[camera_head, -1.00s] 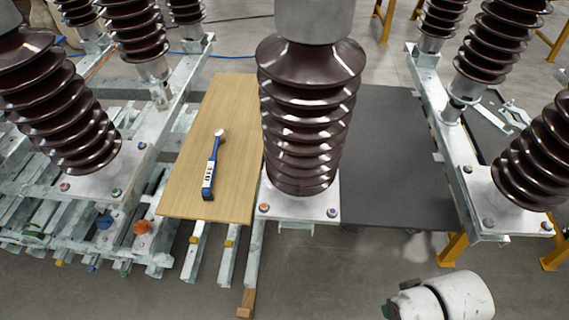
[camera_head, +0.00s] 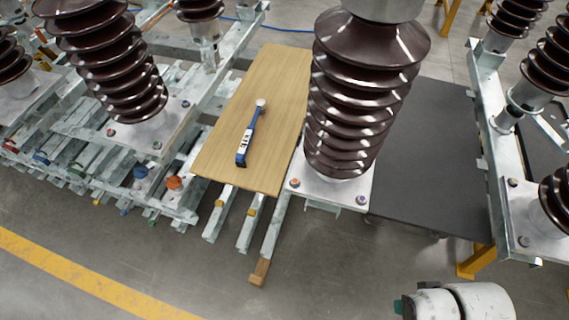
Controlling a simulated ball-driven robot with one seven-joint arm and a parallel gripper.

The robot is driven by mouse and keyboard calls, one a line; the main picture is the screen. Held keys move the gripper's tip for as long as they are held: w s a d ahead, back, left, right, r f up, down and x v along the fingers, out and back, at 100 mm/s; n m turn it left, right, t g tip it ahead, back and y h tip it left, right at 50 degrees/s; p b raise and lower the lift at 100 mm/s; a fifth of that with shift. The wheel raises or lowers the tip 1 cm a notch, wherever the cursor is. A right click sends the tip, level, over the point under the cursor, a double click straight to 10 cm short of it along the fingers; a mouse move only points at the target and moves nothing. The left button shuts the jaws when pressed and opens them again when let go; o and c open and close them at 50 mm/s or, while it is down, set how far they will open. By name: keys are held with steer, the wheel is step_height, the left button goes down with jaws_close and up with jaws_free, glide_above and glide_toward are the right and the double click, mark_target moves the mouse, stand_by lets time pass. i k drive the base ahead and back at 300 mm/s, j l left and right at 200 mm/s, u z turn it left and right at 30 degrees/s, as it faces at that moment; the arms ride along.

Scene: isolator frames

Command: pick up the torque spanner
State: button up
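The torque spanner (camera_head: 249,136) has a blue handle with a white marked panel and a pale round head at its far end. It lies flat on the wooden board (camera_head: 275,78), left of the middle insulator. Nothing covers it. My gripper is not in view; a white rounded part of my arm (camera_head: 468,302) shows at the bottom right, well apart from the spanner.
A tall brown ribbed insulator (camera_head: 358,95) on a bolted steel base stands just right of the board. A dark grey panel (camera_head: 430,160) lies beyond it. More insulators and steel beams flank both sides. Open floor (camera_head: 190,265) lies in front.

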mark_target(261, 103)
steer(key=u, duration=1.25)
steer(key=i+l+u, duration=0.4)
steer(key=i+l, duration=0.65)
